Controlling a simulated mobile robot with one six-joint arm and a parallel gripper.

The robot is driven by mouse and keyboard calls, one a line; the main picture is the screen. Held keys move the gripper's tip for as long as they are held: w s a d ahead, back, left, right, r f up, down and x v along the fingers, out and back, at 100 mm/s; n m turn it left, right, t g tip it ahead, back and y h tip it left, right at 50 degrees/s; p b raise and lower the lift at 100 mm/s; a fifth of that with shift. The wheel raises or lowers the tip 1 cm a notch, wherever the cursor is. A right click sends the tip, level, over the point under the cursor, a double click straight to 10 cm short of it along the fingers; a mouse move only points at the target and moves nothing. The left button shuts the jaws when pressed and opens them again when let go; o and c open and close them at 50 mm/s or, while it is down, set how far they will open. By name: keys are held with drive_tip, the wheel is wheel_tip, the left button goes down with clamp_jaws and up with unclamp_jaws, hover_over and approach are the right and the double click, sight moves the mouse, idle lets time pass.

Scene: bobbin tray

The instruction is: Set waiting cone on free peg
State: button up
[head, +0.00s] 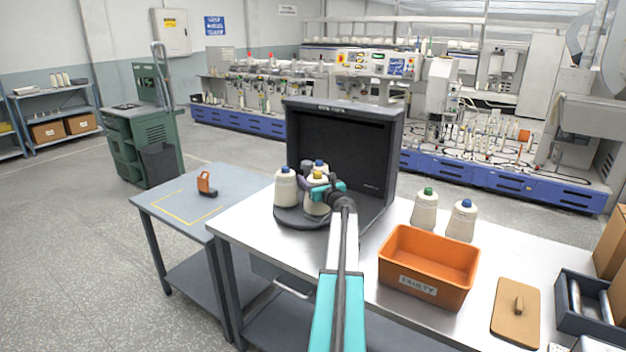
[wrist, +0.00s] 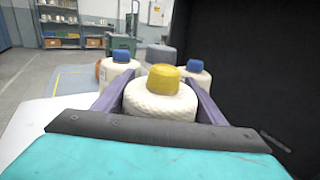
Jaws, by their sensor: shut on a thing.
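My gripper (head: 318,186) is shut on a white cone with a yellow top (head: 316,203), over the round dark tray (head: 291,222) in front of the black box. In the wrist view the purple fingers (wrist: 160,100) stand on either side of the yellow-topped cone (wrist: 158,98). Two blue-topped cones are close by: one at the tray's left (head: 286,190), one behind (head: 320,165). They also show in the wrist view, left (wrist: 119,72) and right (wrist: 194,72). I cannot tell whether the held cone's base touches the tray. No free peg is visible.
A green-topped cone (head: 425,210) and a blue-topped cone (head: 461,221) stand right of the black box (head: 345,150). An orange bin marked FAULTY (head: 428,291) and a tan lid (head: 517,320) are in front. The box wall is close on the right in the wrist view.

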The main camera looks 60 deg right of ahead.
drive_tip(key=shift+f+b, duration=0.6)
drive_tip(key=shift+f, duration=0.15)
idle(0.4)
drive_tip(key=o, duration=1.8)
drive_tip(key=shift+s, duration=0.1)
drive_tip(key=shift+b+v, duration=1.35)
drive_tip(key=shift+v, duration=5.5)
